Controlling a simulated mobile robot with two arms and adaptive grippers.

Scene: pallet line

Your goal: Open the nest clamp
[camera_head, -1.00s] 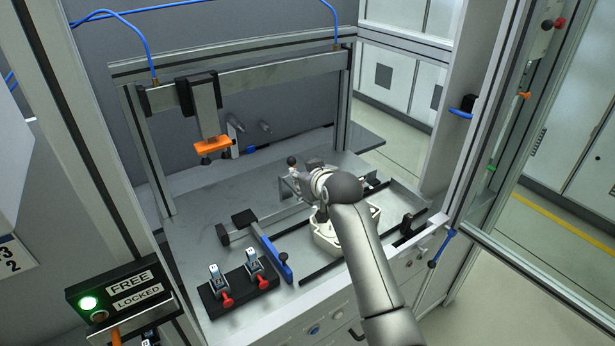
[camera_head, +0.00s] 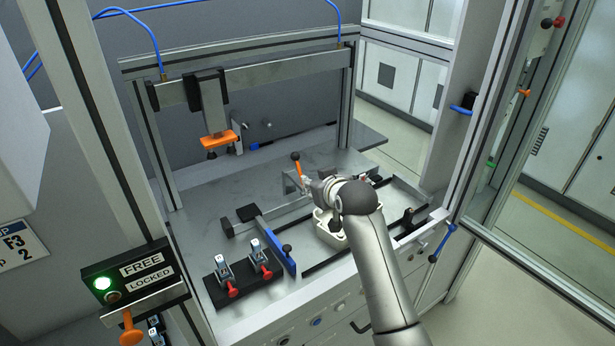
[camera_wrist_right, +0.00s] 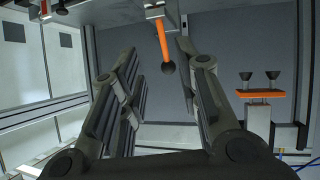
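The clamp handle (camera_head: 297,170), an orange lever with a black ball end, stands up from the nest area, just left of my right gripper. It also shows in the right wrist view (camera_wrist_right: 163,45), its ball between the lines of the two open fingers. My right gripper (camera_head: 308,184) shows small in the head view; its fingers are spread and empty in the right wrist view (camera_wrist_right: 155,85). No contact with the handle is visible. A cream part (camera_head: 330,235) lies under my right wrist, partly hidden. The clamp's base and jaw are largely hidden by my arm. My left gripper is not in view.
A gantry with an orange suction tool (camera_head: 220,140) spans the back of the bench. A black block with two red-tipped toggle clamps (camera_head: 240,276) and a blue-sided bar (camera_head: 278,247) are at front left. A FREE/LOCKED panel (camera_head: 133,282) shows a green lamp.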

